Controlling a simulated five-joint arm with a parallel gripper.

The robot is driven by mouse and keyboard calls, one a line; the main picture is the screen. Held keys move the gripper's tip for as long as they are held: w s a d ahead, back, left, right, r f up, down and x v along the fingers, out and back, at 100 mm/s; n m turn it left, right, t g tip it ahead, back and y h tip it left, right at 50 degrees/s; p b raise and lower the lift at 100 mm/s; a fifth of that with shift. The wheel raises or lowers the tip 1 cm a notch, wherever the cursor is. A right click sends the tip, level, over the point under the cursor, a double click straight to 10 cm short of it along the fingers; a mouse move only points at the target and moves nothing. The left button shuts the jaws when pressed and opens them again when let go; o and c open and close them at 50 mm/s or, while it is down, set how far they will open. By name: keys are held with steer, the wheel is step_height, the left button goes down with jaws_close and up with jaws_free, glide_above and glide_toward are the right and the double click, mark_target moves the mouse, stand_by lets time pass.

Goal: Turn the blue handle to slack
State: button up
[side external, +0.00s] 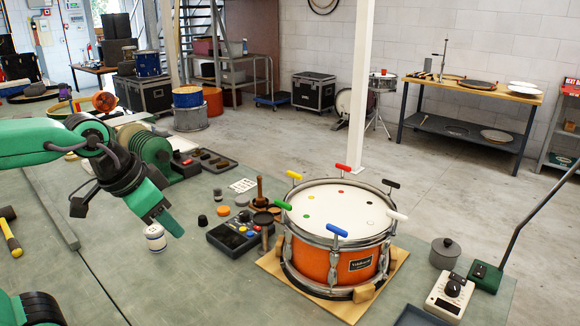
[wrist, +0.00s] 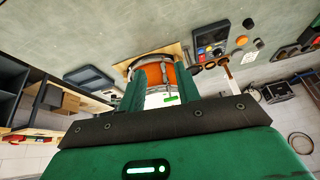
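The orange snare drum (side external: 322,262) stands on a wooden board, with coloured handles round its rim. The blue handle (side external: 337,230) is at the front of the rim, pointing toward the camera's left. Green (side external: 283,205), yellow (side external: 294,175), red (side external: 342,168), black (side external: 391,184) and white (side external: 396,215) handles sit around it. My gripper (side external: 168,222) is well left of the drum, angled down and touching no handle. In the wrist view, my gripper's two green fingers (wrist: 160,82) are apart and empty, with the drum (wrist: 154,76) beyond them. The blue handle cannot be made out there.
A white jar (side external: 155,239) stands just under my gripper. A grey pot (side external: 445,252) and a white dial meter (side external: 449,296) stand right of the drum.

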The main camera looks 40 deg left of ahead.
steer(key=w+d+r+m+g, duration=0.1)
steer(key=w+d+r+m, duration=0.25)
steer(key=w, duration=0.45)
steer(key=m+g, duration=0.4)
steer(key=m, duration=0.9)
glide_above(337, 228)
steer(key=f, duration=0.2)
steer(key=shift+s+a+f+n, duration=0.2)
steer(key=shift+a+f+n, duration=0.05)
steer(key=shift+a+f, duration=0.15)
steer(key=shift+w+d+f, duration=0.25)
steer(key=shift+d, duration=0.15)
steer(key=shift+f, duration=0.1)
steer(key=shift+f, duration=3.85)
jaws_close()
